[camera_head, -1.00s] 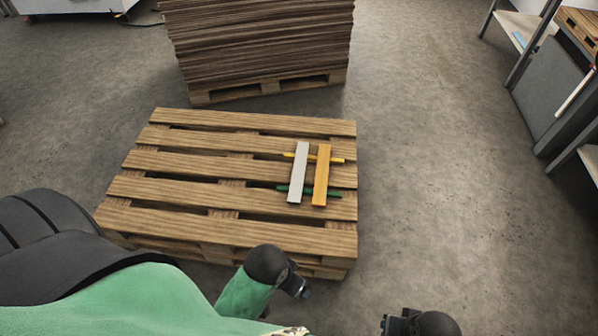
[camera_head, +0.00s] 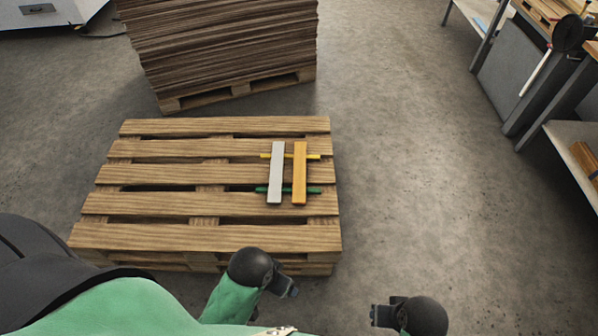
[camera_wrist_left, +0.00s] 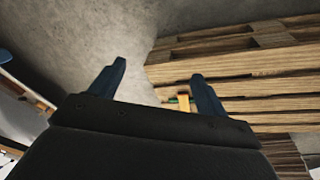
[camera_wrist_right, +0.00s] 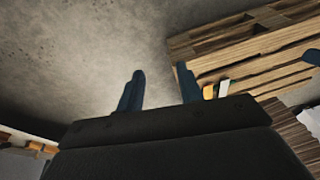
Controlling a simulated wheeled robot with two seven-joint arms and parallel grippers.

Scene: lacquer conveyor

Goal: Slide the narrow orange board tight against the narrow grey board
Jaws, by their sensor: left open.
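The narrow grey board (camera_head: 275,172) and the narrow orange board (camera_head: 299,172) lie side by side on the pallet, grey on the left, with a small gap between them. Both rest across a yellow strip (camera_head: 315,157) and a green strip (camera_head: 314,190). My left gripper (camera_head: 286,287) is in front of the pallet's near edge, open and empty; its spread fingers show in the left wrist view (camera_wrist_left: 160,78). My right gripper (camera_head: 378,316) is farther right over the floor; its fingers stand apart and empty in the right wrist view (camera_wrist_right: 162,78). Neither gripper touches a board.
The slatted wooden pallet (camera_head: 150,203) has gaps between its planks and is bare left of the boards. A tall stack of brown sheets (camera_head: 225,45) stands behind it. A metal-framed workbench (camera_head: 520,95) is at the right. Floor between pallet and bench is clear.

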